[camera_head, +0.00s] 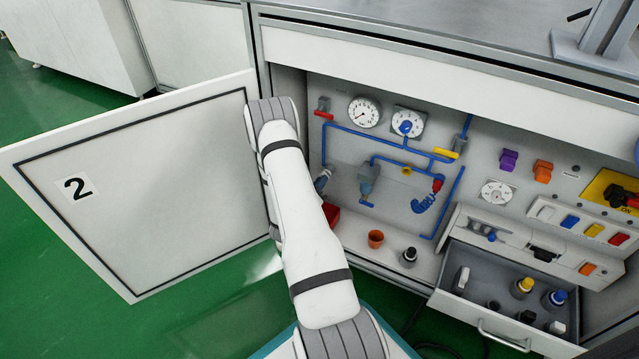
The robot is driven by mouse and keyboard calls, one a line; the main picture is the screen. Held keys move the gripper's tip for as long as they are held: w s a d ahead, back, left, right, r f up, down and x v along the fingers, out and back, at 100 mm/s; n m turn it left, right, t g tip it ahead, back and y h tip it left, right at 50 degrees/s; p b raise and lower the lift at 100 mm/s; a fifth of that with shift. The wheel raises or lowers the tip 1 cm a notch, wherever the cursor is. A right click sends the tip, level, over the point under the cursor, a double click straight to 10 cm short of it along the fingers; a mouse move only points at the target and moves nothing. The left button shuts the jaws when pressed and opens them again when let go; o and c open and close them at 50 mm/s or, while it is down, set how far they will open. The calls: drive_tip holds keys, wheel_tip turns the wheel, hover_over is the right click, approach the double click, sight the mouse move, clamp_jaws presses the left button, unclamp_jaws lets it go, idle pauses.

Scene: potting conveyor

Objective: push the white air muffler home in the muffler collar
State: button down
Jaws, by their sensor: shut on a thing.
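My white arm reaches up from the bottom middle to the left edge of the open cabinet. Its far end bends away behind the arm, so my gripper and anything in it are hidden. I cannot make out the white air muffler. I cannot identify the muffler collar for certain. A small orange-yellow ring (407,170) sits on the blue pipework (385,140) of the back panel. A grey-blue fitting (322,181) shows just right of my arm, partly covered by it.
The cabinet door (150,190), marked 2, stands open at left. Two gauges (363,112) are on the panel. An orange cup (376,239) and a dark bottle (409,257) stand on the cabinet floor. An open drawer (500,339) with several bottles juts out at lower right.

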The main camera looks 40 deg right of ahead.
drive_tip(key=c, duration=1.3)
unclamp_jaws()
drive_tip(key=shift+c, duration=0.2)
drive_tip(key=p+v, duration=0.2)
drive_tip(key=v, duration=0.5)
drive_tip(key=shift+a+p, duration=0.4)
drive_tip(key=s+a+r+m+g+y+p, duration=0.1)
drive_tip(key=s+r+g+p, duration=0.4)
drive_tip(key=r, duration=0.8)
drive_tip(key=s+a+r+g+y+p, duration=0.1)
drive_tip(key=r+g+p, duration=0.2)
drive_tip(key=r+p, duration=0.7)
drive_tip(key=s+a+r+m+g+y+p, duration=0.15)
drive_tip(key=s+r+g, duration=0.25)
drive_tip(key=r, duration=1.2)
drive_tip(key=s+a+r+n+t+y+p, duration=0.2)
drive_tip(key=a+r+y+p, duration=0.2)
drive_tip(key=a+r+p, duration=0.3)
drive_tip(key=s+a+r+n+t+y+p, duration=0.3)
drive_tip(key=a+r+p, duration=0.4)
drive_tip(key=r, duration=0.7)
drive_tip(key=s+a+r+n+t+y+p, duration=0.2)
drive_tip(key=a+r+y+p, duration=0.4)
drive_tip(key=a+r, duration=0.3)
wheel_tip(320, 180, up, 2)
drive_tip(key=shift+s+a+n+t+p, duration=0.2)
drive_tip(key=shift+s+n+t+p, duration=0.15)
drive_tip(key=shift+s+p, duration=0.35)
